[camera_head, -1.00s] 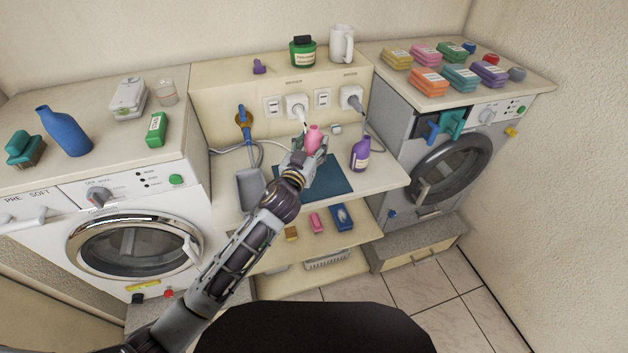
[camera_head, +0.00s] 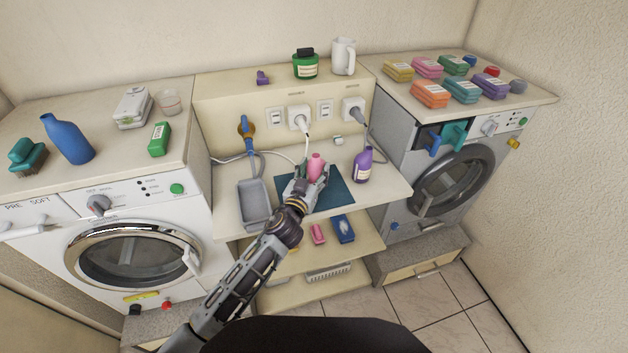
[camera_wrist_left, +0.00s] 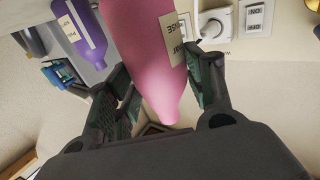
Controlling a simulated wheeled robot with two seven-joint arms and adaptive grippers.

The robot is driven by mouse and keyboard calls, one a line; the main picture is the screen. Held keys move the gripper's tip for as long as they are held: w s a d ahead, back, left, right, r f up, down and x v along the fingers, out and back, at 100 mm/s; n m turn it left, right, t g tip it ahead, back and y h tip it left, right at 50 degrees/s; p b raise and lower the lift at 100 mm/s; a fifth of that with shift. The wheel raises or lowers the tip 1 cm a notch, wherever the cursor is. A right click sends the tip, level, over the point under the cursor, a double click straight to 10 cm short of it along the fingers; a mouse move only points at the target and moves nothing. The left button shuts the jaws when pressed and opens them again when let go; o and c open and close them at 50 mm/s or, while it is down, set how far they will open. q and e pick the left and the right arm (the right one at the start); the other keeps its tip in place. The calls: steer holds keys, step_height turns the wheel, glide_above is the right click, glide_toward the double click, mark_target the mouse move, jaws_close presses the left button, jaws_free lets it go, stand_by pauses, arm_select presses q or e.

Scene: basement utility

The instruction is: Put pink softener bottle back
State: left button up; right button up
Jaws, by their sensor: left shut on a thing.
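The pink softener bottle (camera_head: 316,166) is above or on the dark blue mat (camera_head: 334,192) on the middle shelf top; I cannot tell if its base touches. My left gripper (camera_head: 306,178) is shut on it. In the left wrist view the pink bottle (camera_wrist_left: 146,50) with a pale label sits between the two fingers of the left gripper (camera_wrist_left: 160,92). The purple bottle (camera_head: 362,166) stands upright to the right of the mat, and also shows in the left wrist view (camera_wrist_left: 84,32). My right gripper is not in view.
White plugs (camera_head: 299,118) with cables are on the wall panel behind. A blue bottle (camera_head: 68,140) stands on the left washer, and several coloured packs (camera_head: 430,95) lie on the right washer.

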mark_target(313, 181)
arm_select(q)
steer(key=shift+f, duration=0.2)
steer(key=shift+f+b, duration=0.45)
steer(key=shift+f, duration=1.2)
steer(key=shift+f, duration=0.1)
steer(key=o, duration=1.3)
steer(key=shift+c, duration=0.2)
steer(key=shift+s, duration=0.1)
